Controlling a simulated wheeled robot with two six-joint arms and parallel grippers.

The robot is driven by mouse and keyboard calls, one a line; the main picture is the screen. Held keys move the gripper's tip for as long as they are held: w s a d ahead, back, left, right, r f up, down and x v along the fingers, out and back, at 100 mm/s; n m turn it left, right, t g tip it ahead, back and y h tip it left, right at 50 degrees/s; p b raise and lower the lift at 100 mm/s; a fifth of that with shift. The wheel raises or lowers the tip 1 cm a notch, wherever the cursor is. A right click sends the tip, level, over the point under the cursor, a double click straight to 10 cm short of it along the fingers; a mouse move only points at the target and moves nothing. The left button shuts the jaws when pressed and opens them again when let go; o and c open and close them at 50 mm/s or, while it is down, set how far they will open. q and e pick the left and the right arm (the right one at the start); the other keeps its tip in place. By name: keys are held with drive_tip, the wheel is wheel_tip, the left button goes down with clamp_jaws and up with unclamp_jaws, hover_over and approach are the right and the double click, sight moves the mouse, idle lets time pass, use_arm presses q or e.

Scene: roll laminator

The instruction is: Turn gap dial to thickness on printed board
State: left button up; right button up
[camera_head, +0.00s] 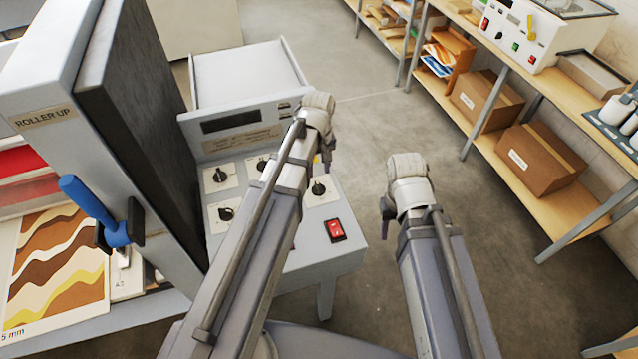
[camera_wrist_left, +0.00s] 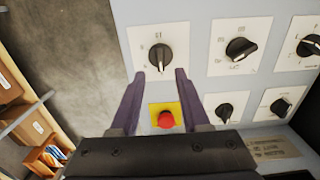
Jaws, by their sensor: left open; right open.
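The control panel (camera_head: 252,215) has several black dials on white plates. A right-hand dial (camera_head: 318,188) shows beside my left arm; others are partly covered. My left gripper (camera_head: 326,155) hangs over the panel's right side. In the left wrist view its open fingers (camera_wrist_left: 160,85) point at a black dial (camera_wrist_left: 155,58), whose knob lies just beyond and between the tips; contact cannot be told. Dial markings are too small to read. The printed board (camera_head: 55,265) with brown and yellow waves lies at left, with "5 mm" at its cut-off corner. My right gripper (camera_head: 387,218) is mostly hidden by its arm.
A red stop button (camera_wrist_left: 166,119) sits close by the left fingers. A red rocker switch (camera_head: 335,230) is on the panel's near right. A roller housing (camera_head: 135,120) with a blue lever (camera_head: 95,210) rises at left. Shelves with boxes (camera_head: 540,160) stand right; floor between is clear.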

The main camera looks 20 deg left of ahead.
sight(319, 185)
use_arm(q)
wheel_tip(319, 185, down, 6)
drive_tip(key=b, duration=0.5)
drive_tip(key=shift+f+b, duration=0.15)
drive_tip(key=shift+b, duration=0.15)
clamp_jaws()
